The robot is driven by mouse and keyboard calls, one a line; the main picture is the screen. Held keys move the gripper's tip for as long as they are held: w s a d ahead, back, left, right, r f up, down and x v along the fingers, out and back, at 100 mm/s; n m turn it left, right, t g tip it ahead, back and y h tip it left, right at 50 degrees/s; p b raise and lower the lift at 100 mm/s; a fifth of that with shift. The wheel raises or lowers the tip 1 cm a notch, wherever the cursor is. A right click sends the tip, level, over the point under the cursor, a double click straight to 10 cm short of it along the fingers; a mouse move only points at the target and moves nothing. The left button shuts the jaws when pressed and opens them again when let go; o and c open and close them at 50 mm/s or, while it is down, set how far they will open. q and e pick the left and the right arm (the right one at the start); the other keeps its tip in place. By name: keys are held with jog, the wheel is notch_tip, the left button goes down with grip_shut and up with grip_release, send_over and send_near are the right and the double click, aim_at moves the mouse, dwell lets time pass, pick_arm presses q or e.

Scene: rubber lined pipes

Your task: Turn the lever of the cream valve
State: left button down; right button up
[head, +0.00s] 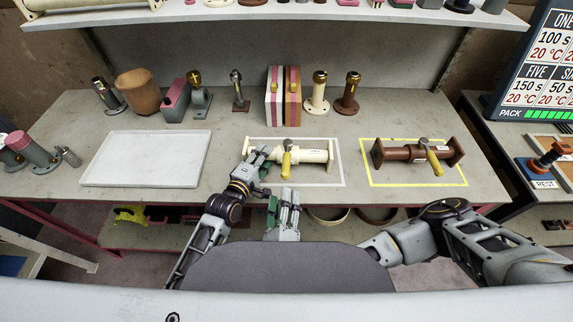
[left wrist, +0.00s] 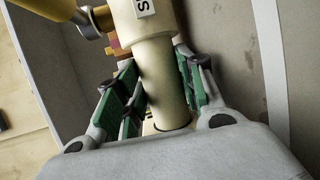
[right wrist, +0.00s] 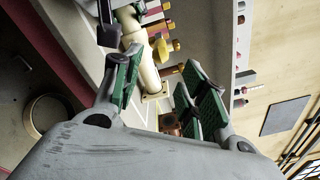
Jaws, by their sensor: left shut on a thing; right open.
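The cream valve (head: 315,155) lies on its side on the table within a white outline, with square end flanges. Its yellow lever (head: 287,160) points toward the table's front edge; part of it also shows in the left wrist view (left wrist: 48,9). My left gripper (head: 264,160) is shut on the cream pipe left of the lever; the left wrist view shows the pipe (left wrist: 165,75) between the green finger pads. My right gripper (head: 287,198) is open and empty near the table's front edge, below the lever. The right wrist view shows the cream valve (right wrist: 143,62) beyond its fingers.
A brown valve (head: 400,153) with its own yellow lever lies in a yellow outline at right. A white tray (head: 146,160) is at left. Several upright fittings, a brown pot (head: 138,92) and striped blocks (head: 284,97) stand behind. A shelf (head: 200,16) hangs above.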

aim_at(286, 166)
jog(key=shift+w, duration=0.1)
jog(key=shift+w+d, duration=0.2)
jog(key=shift+w, duration=5.45)
jog(key=shift+w+d, duration=0.15)
jog(key=shift+w, duration=0.05)
grip_shut()
